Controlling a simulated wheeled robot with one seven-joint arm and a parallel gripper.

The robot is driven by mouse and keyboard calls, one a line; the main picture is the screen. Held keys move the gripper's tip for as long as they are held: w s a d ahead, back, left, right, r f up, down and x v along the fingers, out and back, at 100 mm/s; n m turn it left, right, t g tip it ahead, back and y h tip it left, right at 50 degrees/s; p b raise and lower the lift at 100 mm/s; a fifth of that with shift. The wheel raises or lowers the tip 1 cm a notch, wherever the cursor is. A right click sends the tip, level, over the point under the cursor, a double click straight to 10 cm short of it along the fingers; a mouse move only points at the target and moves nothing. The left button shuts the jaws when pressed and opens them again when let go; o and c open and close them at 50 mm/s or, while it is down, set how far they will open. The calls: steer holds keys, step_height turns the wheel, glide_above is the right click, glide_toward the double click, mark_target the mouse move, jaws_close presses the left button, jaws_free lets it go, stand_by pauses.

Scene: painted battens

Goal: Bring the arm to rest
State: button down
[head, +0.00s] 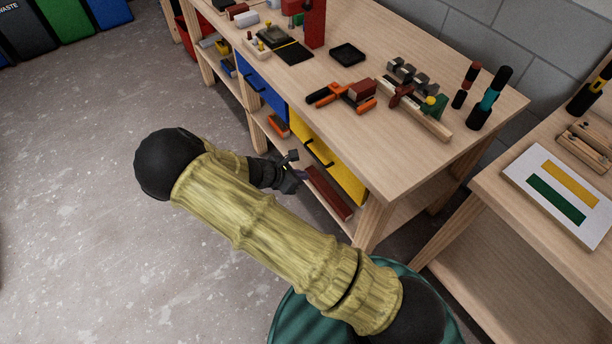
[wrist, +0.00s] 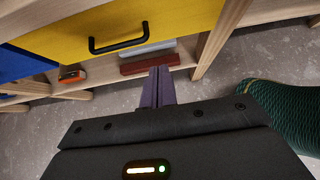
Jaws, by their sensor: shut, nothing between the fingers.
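My arm reaches out over the floor in front of the workbench, with its elbow bent, in the head view. My gripper (head: 294,174) is beside the yellow drawer front, below the bench top, apart from the bench as far as I can tell. In the wrist view my gripper (wrist: 160,75) has its two fingers together with nothing between them. They point toward the lower shelf under the yellow drawer (wrist: 110,32).
The workbench (head: 400,150) carries clamps, tools and bottles. A blue drawer (head: 262,88) is left of the yellow one. A dark red bar (head: 328,192) lies on the lower shelf. A second table (head: 530,215) holds a white board (head: 560,192). Open floor (head: 80,220) lies left.

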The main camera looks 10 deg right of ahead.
stand_by(0.5)
steer(key=s+d+r+m+g+y+p, duration=0.1)
steer(key=s+d+r+m+y, duration=0.3)
steer(key=s+r+m, duration=0.3)
steer(key=s+d+r+m+g+y+p, duration=0.1)
steer(key=s+d+r+m+y, duration=0.3)
steer(key=r+m, duration=1.2)
steer(key=s+d, duration=0.3)
steer(key=s, duration=0.1)
steer(key=shift+s+d+r+m, duration=0.15)
steer(key=shift+s+r+m, duration=0.05)
steer(key=shift+r+m, duration=0.2)
